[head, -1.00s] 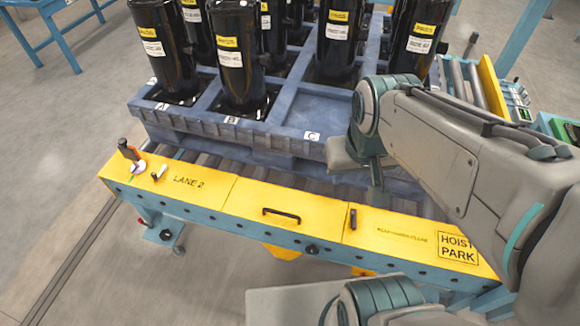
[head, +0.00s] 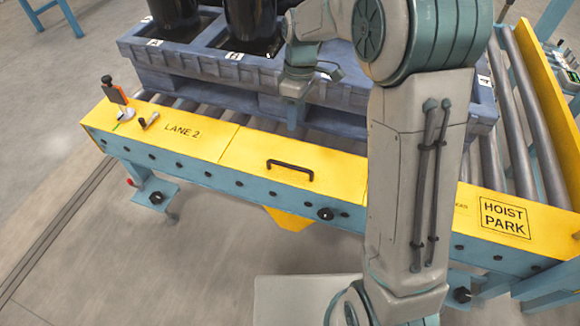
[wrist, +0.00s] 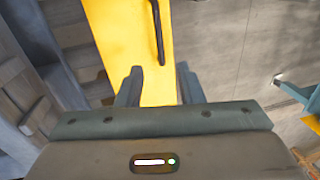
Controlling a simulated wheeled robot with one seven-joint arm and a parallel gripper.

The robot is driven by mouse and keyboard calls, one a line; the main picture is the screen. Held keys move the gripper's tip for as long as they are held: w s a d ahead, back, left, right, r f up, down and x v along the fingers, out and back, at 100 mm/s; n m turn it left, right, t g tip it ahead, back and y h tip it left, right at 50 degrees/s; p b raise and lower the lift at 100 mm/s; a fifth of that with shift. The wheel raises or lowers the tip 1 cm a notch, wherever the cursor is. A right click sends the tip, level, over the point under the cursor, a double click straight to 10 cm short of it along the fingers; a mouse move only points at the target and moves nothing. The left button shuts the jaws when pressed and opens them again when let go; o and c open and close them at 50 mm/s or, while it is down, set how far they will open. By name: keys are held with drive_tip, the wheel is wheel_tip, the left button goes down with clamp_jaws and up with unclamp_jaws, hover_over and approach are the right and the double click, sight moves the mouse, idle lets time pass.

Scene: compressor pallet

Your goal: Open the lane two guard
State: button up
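The lane two guard (head: 245,155) is a yellow cover panel along the front of the roller conveyor, lying flat and closed. A black bar handle (head: 290,168) stands on it, right of the LANE 2 lettering (head: 182,131). In the wrist view the guard (wrist: 130,45) runs up the picture, with the handle (wrist: 157,30) beyond my fingers, near its right edge. My gripper (wrist: 160,82) is open and empty, its two fingers apart over the yellow panel. In the head view my gripper (head: 297,115) hangs pointing down behind the handle, apart from it; its fingertips are hard to make out.
A blue pallet (head: 190,65) carrying black compressors (head: 253,22) sits on the rollers just behind the guard. An orange-and-black clamp (head: 117,95) and a small pin (head: 149,121) stand at the left end. A HOIST PARK plate (head: 503,216) is at the right.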

sight(289, 165)
drive_tip(key=f+b, duration=0.1)
drive_tip(key=f, duration=0.4)
drive_tip(key=s+a+f+b, duration=0.1)
drive_tip(key=f, duration=0.4)
drive_tip(key=s+f+b, duration=0.1)
drive_tip(key=f+b, duration=0.1)
drive_tip(key=f, duration=0.2)
drive_tip(key=shift+a+f, duration=0.2)
drive_tip(key=shift+f, duration=0.2)
clamp_jaws()
